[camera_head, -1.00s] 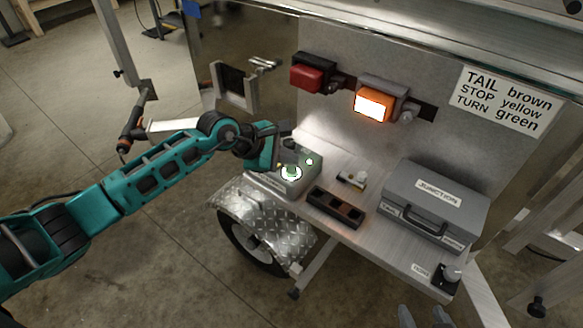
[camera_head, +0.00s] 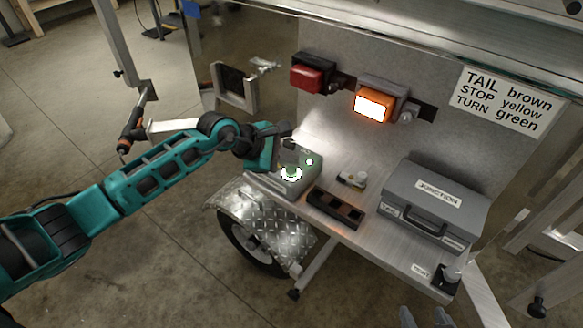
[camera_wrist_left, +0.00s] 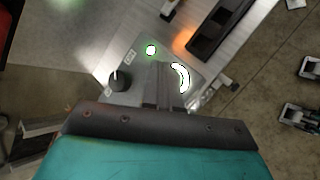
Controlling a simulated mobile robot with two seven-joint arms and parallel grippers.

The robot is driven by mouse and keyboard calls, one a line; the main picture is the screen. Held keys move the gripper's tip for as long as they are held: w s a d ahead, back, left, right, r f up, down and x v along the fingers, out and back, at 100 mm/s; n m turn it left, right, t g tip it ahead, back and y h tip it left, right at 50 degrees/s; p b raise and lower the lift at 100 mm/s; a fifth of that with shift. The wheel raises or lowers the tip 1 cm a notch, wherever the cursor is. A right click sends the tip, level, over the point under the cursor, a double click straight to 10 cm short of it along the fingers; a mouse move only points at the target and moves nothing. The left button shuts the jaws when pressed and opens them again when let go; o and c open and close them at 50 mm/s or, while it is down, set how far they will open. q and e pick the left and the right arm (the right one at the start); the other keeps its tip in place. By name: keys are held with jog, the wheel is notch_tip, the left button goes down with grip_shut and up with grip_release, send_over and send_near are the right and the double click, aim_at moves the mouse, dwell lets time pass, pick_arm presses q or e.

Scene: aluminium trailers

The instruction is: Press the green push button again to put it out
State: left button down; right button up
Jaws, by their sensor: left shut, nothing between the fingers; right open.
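The green push button (camera_head: 291,175) is lit, with a bright ring, on top of a grey control box (camera_head: 298,186) at the left end of the trailer shelf. In the left wrist view the lit ring (camera_wrist_left: 182,78) shows as a crescent, partly hidden by my fingers. My left gripper (camera_wrist_left: 166,88) is shut and empty, its tips pointing down over or right beside the button; I cannot tell whether they touch it. My right gripper (camera_head: 427,318) is open and empty at the bottom edge, partly cut off.
A small green lamp (camera_head: 309,162) glows on the box, and a black knob (camera_wrist_left: 118,81) sits beside it. A dark tray (camera_head: 335,208), a grey junction case (camera_head: 435,205), a red lamp (camera_head: 307,78) and a lit orange lamp (camera_head: 373,104) are nearby.

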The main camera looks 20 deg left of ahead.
aim_at(288, 171)
dwell(0.5)
pick_arm(q)
jog(key=shift+f+b, duration=0.45)
jog(key=shift+b, duration=0.05)
jog(key=shift+f, duration=0.3)
dwell(0.4)
jog(key=shift+r, duration=0.75)
notch_tip(288, 171, up, 6)
jog(key=p, duration=0.4)
dwell(0.4)
